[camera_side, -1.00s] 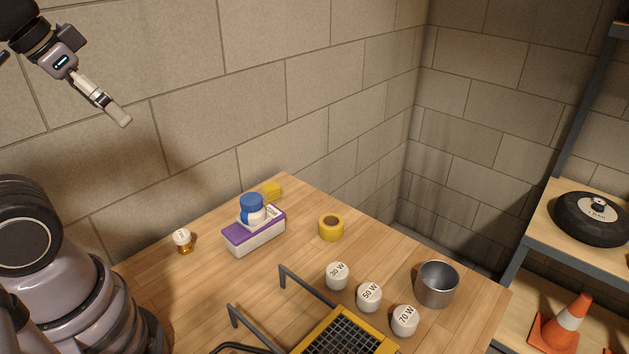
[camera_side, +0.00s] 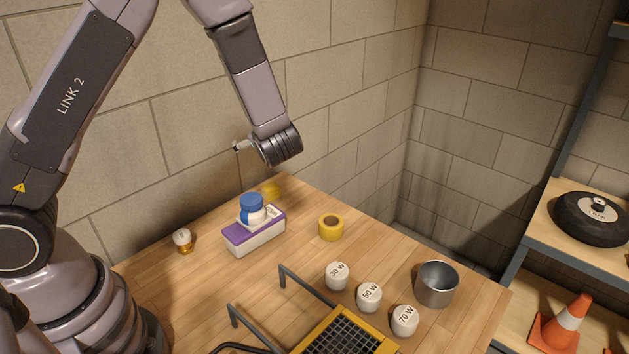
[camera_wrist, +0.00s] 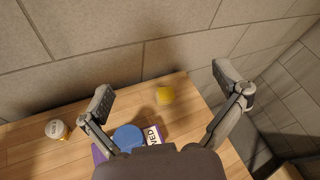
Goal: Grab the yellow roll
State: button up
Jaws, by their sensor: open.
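The yellow roll (camera_side: 331,228) is a short ring with a dark hole. It lies flat on the wooden table, right of the purple and white box in the side view. I cannot make it out in the wrist view. My gripper (camera_wrist: 163,87) is open and empty, with its fingers spread wide in the wrist view. In the side view my wrist hangs above the back corner of the table, up and left of the roll, and my fingers are mostly hidden. A small yellow block (camera_side: 272,190) sits at the back corner and shows between my fingers in the wrist view (camera_wrist: 165,95).
The purple and white box (camera_side: 254,236) bears a blue-lidded jar (camera_side: 251,203). A small white-capped bottle (camera_side: 182,238) stands left. Block walls (camera_side: 345,90) rise behind.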

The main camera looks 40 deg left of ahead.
jog(key=w+d+f+m+t+h, duration=0.35)
jog(key=d+f+m, duration=0.3)
jog(key=f, duration=0.45)
jog(key=m+t+h, duration=0.3)
jog(key=m+h, duration=0.1)
jog(key=m, duration=0.3)
send_near(329, 228)
jog(key=shift+n+g, duration=0.25)
jog(key=x, duration=0.2)
jog(key=a+x, duration=0.1)
jog(key=x, duration=0.2)
jog(key=shift+w+a, duration=0.15)
jog(key=shift+a, duration=0.05)
jog(key=shift+w+f+h, duration=0.2)
jog(key=shift+f+h, duration=0.05)
jog(key=x, duration=0.6)
jog(key=shift+w+d+f, duration=0.2)
jog(key=shift+w, duration=0.25)
jog(key=c, duration=1.3)
jog(key=shift+o, duration=0.2)
jog(key=shift+r, duration=0.1)
